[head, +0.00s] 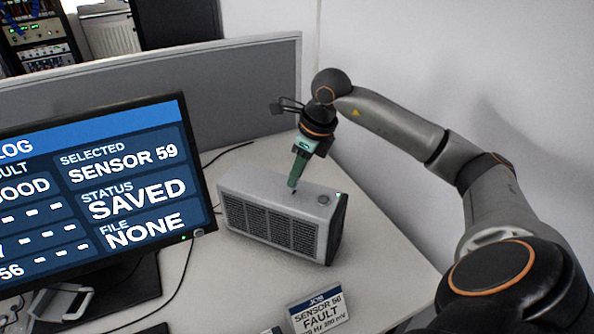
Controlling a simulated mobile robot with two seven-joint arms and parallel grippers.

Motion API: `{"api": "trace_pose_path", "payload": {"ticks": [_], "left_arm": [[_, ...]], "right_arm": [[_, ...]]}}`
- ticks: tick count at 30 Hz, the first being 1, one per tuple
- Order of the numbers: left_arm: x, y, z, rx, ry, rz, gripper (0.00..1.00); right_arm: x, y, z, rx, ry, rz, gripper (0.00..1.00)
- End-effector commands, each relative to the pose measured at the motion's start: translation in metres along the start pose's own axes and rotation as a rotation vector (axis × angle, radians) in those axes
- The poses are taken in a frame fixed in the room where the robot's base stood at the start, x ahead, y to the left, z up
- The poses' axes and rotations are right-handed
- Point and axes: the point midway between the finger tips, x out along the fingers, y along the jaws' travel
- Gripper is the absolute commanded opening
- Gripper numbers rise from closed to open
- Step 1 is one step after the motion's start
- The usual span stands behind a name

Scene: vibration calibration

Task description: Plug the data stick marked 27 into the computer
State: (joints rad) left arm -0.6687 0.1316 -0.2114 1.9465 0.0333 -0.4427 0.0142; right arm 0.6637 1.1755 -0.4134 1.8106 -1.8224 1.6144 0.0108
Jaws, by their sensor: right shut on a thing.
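The computer appears to be the grey box (268,222) with a dark front grille, standing on the desk right of the monitor. My right gripper (293,184) points down just above the box's top, near its right end. Its green fingers are shut on a small dark thing, mostly hidden between the tips. I cannot read a mark on it or tell whether it touches the box. The monitor (100,190) reads SELECTED SENSOR 59, STATUS SAVED, FILE NONE. My left gripper is not in view.
A grey partition (235,85) runs behind the desk. Black cables lie around the monitor. A light grey object (66,302) is at lower left. The desk right of the box is clear.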

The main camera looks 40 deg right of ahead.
Motion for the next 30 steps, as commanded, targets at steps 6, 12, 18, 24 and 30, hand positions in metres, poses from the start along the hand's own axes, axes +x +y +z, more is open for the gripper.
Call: {"api": "trace_pose_path", "payload": {"ticks": [6,12,18,24,30], "left_arm": [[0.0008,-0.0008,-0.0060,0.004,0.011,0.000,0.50],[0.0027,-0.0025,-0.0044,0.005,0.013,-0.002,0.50],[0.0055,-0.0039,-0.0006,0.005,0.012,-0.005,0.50],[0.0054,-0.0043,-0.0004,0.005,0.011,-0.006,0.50],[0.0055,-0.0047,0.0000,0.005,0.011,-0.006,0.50]], "right_arm": [[-0.0004,0.0001,0.0002,0.000,0.000,0.000,0.00],[0.0025,0.0001,-0.0008,0.000,0.000,0.000,0.00],[0.0075,0.0001,-0.0022,0.000,0.000,0.000,0.00],[0.0075,0.0002,-0.0022,0.000,0.000,0.000,0.00],[0.0078,0.0001,-0.0024,0.000,0.000,0.000,0.00]]}}
